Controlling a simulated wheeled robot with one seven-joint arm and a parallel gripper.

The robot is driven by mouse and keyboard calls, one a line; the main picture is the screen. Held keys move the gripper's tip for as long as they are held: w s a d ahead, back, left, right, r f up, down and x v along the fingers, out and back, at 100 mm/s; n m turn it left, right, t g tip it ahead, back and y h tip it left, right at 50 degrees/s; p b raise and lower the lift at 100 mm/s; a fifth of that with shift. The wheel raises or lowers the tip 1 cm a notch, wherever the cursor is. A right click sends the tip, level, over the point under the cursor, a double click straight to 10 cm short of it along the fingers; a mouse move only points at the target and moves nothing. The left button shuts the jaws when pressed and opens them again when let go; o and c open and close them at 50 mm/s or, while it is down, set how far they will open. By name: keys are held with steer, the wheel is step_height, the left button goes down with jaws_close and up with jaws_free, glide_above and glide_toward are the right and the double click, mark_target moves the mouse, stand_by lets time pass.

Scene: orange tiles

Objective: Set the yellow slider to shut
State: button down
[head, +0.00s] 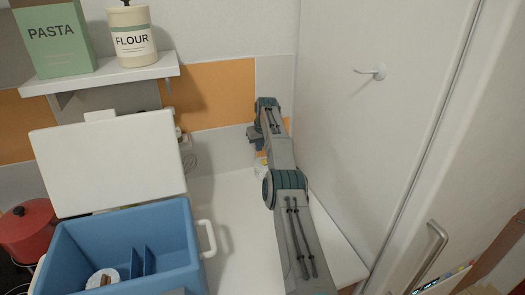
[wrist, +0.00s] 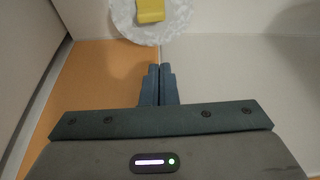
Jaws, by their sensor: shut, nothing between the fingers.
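The yellow slider (wrist: 150,11) shows at the top edge of the wrist view, on a white round plate (wrist: 123,27) with a scalloped rim. Part of both is cut off by the picture's edge. My gripper (wrist: 160,68) is shut and empty, with its fingertips apart from the plate and below it in the wrist view. In the head view my arm reaches to the back wall, and a small patch of the yellow slider (head: 263,153) shows beside it. My arm hides most of that spot, so the slider's setting cannot be told.
A blue box (head: 165,235) with a raised white lid stands left of my arm. A red pot (head: 29,230) is at far left. A shelf (head: 115,76) holds pasta and flour containers. A white panel with a hook (head: 375,71) stands close on the right.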

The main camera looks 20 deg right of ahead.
steer(key=p+x, duration=0.2)
steer(key=shift+s+d+f, duration=0.1)
steer(key=shift+f, duration=0.2)
steer(key=shift+s+b, duration=0.15)
steer(key=shift+b, duration=0.45)
steer(key=s+b, duration=0.1)
steer(key=b, duration=0.1)
steer(key=shift+s+b, duration=0.2)
steer(key=shift+b, duration=0.15)
steer(key=shift+s+r+p, duration=0.2)
steer(key=shift+s+p, duration=0.05)
steer(key=shift+p, duration=0.05)
steer(key=shift+s, duration=0.7)
steer(key=shift+f, duration=0.1)
